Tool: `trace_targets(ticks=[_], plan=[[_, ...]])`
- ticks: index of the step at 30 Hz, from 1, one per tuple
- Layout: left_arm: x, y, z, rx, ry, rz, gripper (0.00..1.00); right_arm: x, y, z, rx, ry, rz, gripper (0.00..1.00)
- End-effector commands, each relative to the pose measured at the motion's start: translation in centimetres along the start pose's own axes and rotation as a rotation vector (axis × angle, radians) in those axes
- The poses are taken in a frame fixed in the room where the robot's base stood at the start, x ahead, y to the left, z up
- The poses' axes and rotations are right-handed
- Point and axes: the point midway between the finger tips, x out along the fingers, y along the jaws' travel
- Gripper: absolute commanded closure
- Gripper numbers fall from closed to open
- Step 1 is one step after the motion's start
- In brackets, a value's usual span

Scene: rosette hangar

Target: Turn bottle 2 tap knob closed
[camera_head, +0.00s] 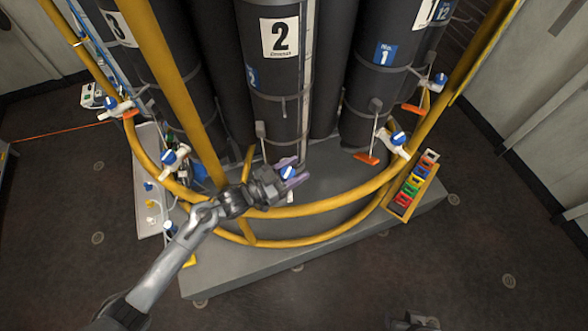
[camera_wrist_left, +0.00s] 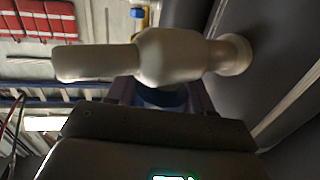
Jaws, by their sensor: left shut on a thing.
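Bottle 2 (camera_head: 277,80), a tall black cylinder with a white "2" label, stands upright at the centre back. Its tap has a blue knob (camera_head: 287,173) low at the front, partly hidden by my gripper. My left gripper (camera_head: 290,181) reaches in from the lower left, its purple fingers shut on this knob. In the left wrist view, the pale tap body (camera_wrist_left: 170,53) crosses above the gripper. The blue knob (camera_wrist_left: 165,98) shows just below it, between the fingers and mostly hidden by the dark gripper body.
A yellow rail (camera_head: 325,207) curves around the bottles, close under my left gripper. Other blue-knobbed white taps stand at both sides, such as the right one (camera_head: 394,143). A tray of coloured tags (camera_head: 427,180) is at right. A dark part, possibly mine, shows at the bottom edge.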

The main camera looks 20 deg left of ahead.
Motion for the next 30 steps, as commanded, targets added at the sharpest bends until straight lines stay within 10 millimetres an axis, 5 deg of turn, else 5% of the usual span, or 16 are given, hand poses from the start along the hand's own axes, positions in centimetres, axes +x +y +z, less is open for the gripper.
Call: trace_targets(ticks=[3,4,5,17,30], plan=[[0.0,0.0,0.0,0.001,0.001,-0.001,0.80,0.0,0.0,0.0,0.001,0.000,-0.001,0.57],[0.0,0.0,0.0,0.001,0.001,-0.001,0.48,0.0,0.0,0.0,0.001,0.000,0.000,0.57],[0.0,0.0,0.0,0.001,0.001,-0.001,0.44,0.0,0.0,0.0,0.001,0.000,0.000,0.57],[-0.5,0.0,0.1,0.001,0.000,-0.002,0.44,0.0,0.1,0.0,-0.004,0.000,0.003,0.57],[-7.2,0.0,0.2,0.000,-0.003,-0.001,0.44,0.5,0.2,0.2,-0.009,-0.001,0.007,0.57]])
